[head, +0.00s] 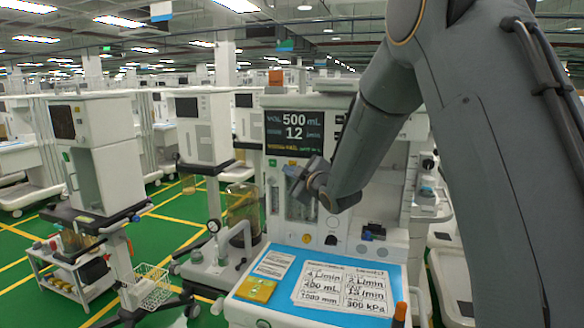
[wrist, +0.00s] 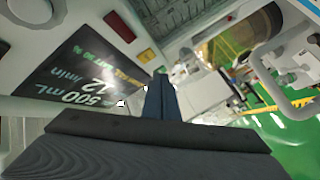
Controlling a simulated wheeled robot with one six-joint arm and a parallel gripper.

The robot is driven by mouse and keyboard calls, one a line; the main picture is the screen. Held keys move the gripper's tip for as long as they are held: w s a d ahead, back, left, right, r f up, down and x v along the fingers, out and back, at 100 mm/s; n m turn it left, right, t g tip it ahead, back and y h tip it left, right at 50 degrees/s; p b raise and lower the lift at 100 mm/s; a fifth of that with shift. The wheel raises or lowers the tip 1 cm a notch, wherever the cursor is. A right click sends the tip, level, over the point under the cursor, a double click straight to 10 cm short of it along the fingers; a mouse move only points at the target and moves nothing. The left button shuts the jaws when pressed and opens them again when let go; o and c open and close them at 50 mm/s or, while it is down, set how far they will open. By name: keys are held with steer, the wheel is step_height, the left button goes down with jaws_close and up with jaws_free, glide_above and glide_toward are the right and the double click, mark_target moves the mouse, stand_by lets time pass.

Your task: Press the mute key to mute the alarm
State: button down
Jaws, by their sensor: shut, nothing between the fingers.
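The anaesthesia machine's dark screen (head: 293,133) reads 500 mL and 12 /min in the head view. It also shows tilted in the wrist view (wrist: 80,75). My gripper (head: 292,172) is just below the screen, in front of the machine's front panel. In the wrist view my gripper (wrist: 160,78) has its fingers shut together and empty. Beside the screen there, a red key-like block (wrist: 119,27) and a smaller orange one (wrist: 146,56) sit on the pale panel, apart from the fingertips. I cannot read a mute mark on either.
Other carts stand left on the green floor. My arm hides the machine's right part.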

steer(key=shift+w+d, duration=0.3)
steer(key=shift+w, duration=0.5)
stand_by(1.5)
steer(key=shift+w+d+b, duration=0.15)
steer(key=shift+w+b, duration=0.25)
steer(key=shift+b, duration=0.05)
steer(key=shift+w+d, duration=0.2)
steer(key=shift+w, duration=0.2)
stand_by(0.7)
stand_by(0.3)
steer(key=shift+s+a, duration=0.35)
steer(key=shift+s, duration=0.45)
steer(key=shift+s+a+b, duration=0.1)
steer(key=shift+s+a, duration=0.2)
steer(key=shift+s, duration=0.5)
steer(key=shift+s+a+b, duration=0.15)
steer(key=shift+s+a, duration=0.2)
steer(key=shift+s, duration=0.4)
steer(key=shift+s+a+b, duration=0.1)
steer(key=shift+s+a, duration=0.2)
steer(key=shift+s, duration=0.5)
